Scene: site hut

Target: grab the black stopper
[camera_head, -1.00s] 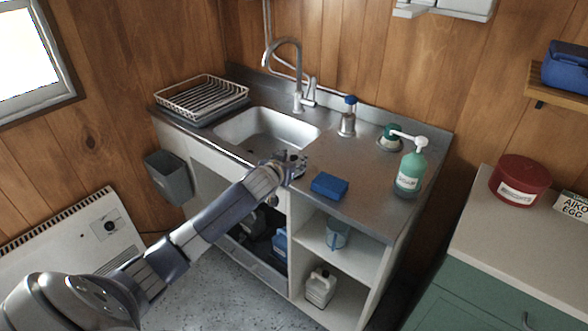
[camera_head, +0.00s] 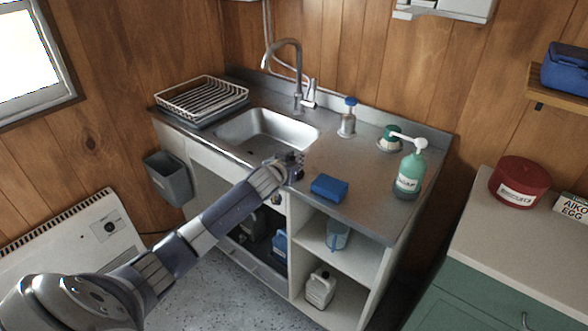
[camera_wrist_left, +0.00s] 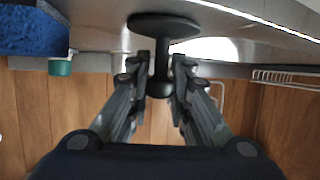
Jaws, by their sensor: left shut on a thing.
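The black stopper (camera_wrist_left: 163,24) shows in the left wrist view, with a wide round disc, a thin stem and a small knob. The disc is by the steel worktop, which is at the top of that view; I cannot tell if it touches. My left gripper (camera_wrist_left: 161,65) is shut on the stem, one finger on each side. In the head view my left gripper (camera_head: 294,163) is at the worktop's front, right of the sink (camera_head: 268,132), and largely hides the stopper. My right gripper is not in view.
A blue sponge (camera_head: 329,188) lies close to the right of the gripper. A green pump bottle (camera_head: 409,172), a blue-topped dispenser (camera_head: 348,120) and a green-topped item (camera_head: 389,140) stand farther back. A dish rack (camera_head: 202,97) is left of the sink.

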